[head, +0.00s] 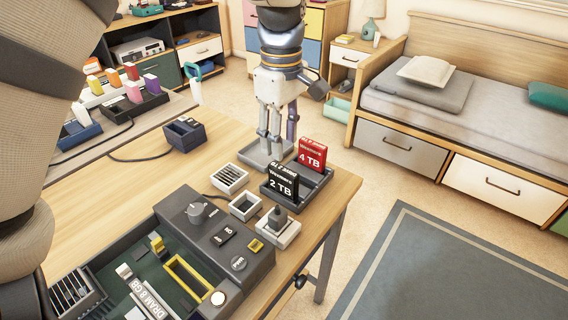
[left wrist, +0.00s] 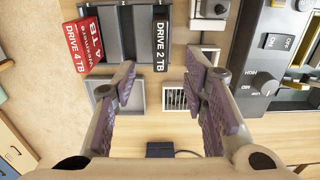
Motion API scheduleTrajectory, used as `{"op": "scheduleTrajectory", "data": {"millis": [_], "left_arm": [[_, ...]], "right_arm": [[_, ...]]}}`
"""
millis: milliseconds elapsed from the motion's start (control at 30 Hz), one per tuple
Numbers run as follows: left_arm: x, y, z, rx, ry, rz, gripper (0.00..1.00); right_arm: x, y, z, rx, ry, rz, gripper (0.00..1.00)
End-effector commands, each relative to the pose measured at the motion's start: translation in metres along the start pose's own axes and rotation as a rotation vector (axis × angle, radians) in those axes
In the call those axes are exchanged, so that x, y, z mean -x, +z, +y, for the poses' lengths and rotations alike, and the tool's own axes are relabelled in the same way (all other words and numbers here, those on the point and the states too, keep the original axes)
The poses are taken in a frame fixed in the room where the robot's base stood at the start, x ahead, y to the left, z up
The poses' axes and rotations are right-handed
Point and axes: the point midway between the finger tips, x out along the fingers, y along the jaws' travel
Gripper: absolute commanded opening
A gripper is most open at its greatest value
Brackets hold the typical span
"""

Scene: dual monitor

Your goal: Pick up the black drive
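The black drive (head: 283,182), labelled 2 TB, stands upright in a dark slotted tray (head: 318,188) near the table's right end. In the left wrist view the black drive (left wrist: 160,42) shows at upper middle, beyond my fingertips. A red 4 TB drive (head: 311,154) stands in the same tray, behind it and to the right in the head view. My left gripper (head: 276,138) points down behind the tray, apart from both drives. In the left wrist view my left gripper (left wrist: 160,78) is open with nothing between its fingers. My right gripper is in neither view.
A grey square tray (head: 252,158) lies under my left gripper. A white vent block (head: 229,178), a small white box (head: 244,207) and a joystick block (head: 282,228) are close by. A dark control console (head: 215,235) stands in front.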

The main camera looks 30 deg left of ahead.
Motion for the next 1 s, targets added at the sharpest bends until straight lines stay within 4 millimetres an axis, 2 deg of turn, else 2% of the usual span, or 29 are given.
{"op": "scheduleTrajectory", "data": {"millis": [200, 367, 600, 867, 900, 1000], "left_arm": [[-0.05, 0.0, -0.001, 0.001, -0.009, -0.002, 0.4], [-0.07, 0.0, 0.0, 0.0, -0.006, -0.001, 0.4], [-0.114, -0.001, 0.004, -0.001, -0.007, -0.002, 0.4], [-0.119, -0.001, 0.005, 0.0, 0.0, 0.0, 0.4], [-0.119, -0.001, 0.005, 0.0, 0.0, 0.0, 0.38], [-0.119, -0.001, 0.005, 0.0, 0.0, 0.0, 0.15]], "right_arm": [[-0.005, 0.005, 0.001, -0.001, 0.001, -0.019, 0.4], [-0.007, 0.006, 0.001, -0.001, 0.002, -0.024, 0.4], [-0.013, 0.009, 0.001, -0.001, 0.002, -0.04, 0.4], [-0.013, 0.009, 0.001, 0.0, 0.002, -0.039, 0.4], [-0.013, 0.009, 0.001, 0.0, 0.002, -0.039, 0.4], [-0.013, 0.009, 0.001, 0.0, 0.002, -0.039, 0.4]]}}
